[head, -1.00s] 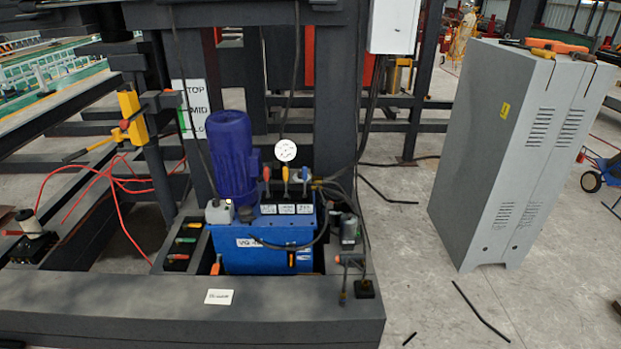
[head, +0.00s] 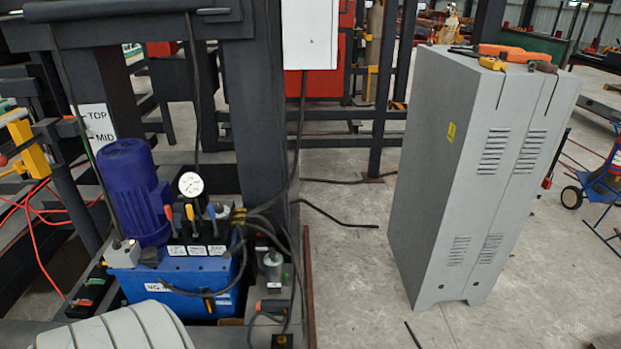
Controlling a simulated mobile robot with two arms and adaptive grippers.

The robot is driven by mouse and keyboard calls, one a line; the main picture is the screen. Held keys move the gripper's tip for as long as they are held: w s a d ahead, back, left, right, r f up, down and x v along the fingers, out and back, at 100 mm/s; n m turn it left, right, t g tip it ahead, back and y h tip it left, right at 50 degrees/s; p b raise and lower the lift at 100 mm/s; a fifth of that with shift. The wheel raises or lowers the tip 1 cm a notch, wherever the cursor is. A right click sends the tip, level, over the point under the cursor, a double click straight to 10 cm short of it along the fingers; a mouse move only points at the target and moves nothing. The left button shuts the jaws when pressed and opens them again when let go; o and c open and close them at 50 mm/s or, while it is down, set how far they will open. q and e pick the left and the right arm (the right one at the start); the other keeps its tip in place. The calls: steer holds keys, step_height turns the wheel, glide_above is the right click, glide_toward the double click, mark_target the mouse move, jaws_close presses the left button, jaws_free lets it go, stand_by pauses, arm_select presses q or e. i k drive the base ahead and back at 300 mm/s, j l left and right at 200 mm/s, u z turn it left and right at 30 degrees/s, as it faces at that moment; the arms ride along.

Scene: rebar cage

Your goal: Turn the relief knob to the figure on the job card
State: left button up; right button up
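The blue hydraulic power unit (head: 180,283) stands at lower left, with a purple-blue motor (head: 132,190) on top. A round white gauge (head: 190,185) stands behind several levers with red, orange and blue handles (head: 190,213). A small grey metal cylinder (head: 272,265) with a white label stands to the right of the tank; I cannot tell whether it is the relief knob. No job card shows now; a pale rounded part at the bottom left covers part of the front beam. Neither gripper is in view.
A tall grey cabinet (head: 428,185) stands at right with an orange tool (head: 510,52) and other tools on top. Dark steel posts (head: 262,130) and hoses (head: 240,215) surround the unit. Concrete floor (head: 350,245) between unit and cabinet is clear except for thin dark rods.

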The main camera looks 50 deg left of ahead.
mark_target(219, 208)
steer(key=i+l+z, duration=0.15)
steer(key=i, duration=0.4)
steer(key=i+z, duration=0.15)
steer(key=i, duration=0.35)
steer(key=i+u, duration=0.2)
steer(key=u, duration=0.2)
steer(key=i+u, duration=0.25)
steer(key=u, duration=0.15)
steer(key=i+u, duration=0.2)
steer(key=u, duration=0.2)
steer(key=i+l+u, duration=0.2)
steer(key=u, duration=0.15)
steer(key=i+u, duration=0.15)
steer(key=u, duration=0.3)
steer(key=i+u, duration=0.15)
steer(key=u, duration=0.3)
steer(key=i+u, duration=0.2)
steer(key=u, duration=0.3)
steer(key=i+l+u, duration=0.1)
steer(key=u, duration=0.35)
